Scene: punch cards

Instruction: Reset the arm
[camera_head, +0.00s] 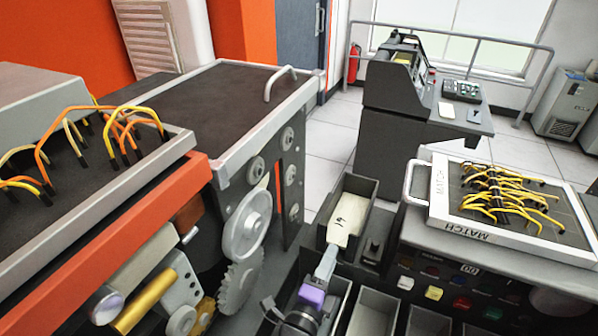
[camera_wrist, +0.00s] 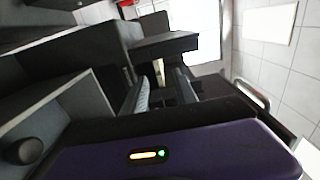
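My gripper (camera_head: 326,262) is low in the middle of the head view, with its purple wrist part below it. Its fingers reach the near edge of a dark open tray (camera_head: 367,188). A cream card (camera_head: 346,217) with a dark mark lies in that tray, close beyond the fingertips. In the wrist view the two fingers (camera_wrist: 162,90) stand apart with a dark gap between them. A narrow cream strip (camera_wrist: 159,72) shows beyond the gap; I cannot tell whether a finger touches it.
A machine with gears (camera_head: 245,225) stands close left of my gripper. A console with a MATCH plugboard (camera_head: 438,190) stands at right. Empty bins (camera_head: 374,312) lie in front of it. A dark desk unit (camera_head: 390,105) is at the back, with open floor (camera_head: 322,145) around it.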

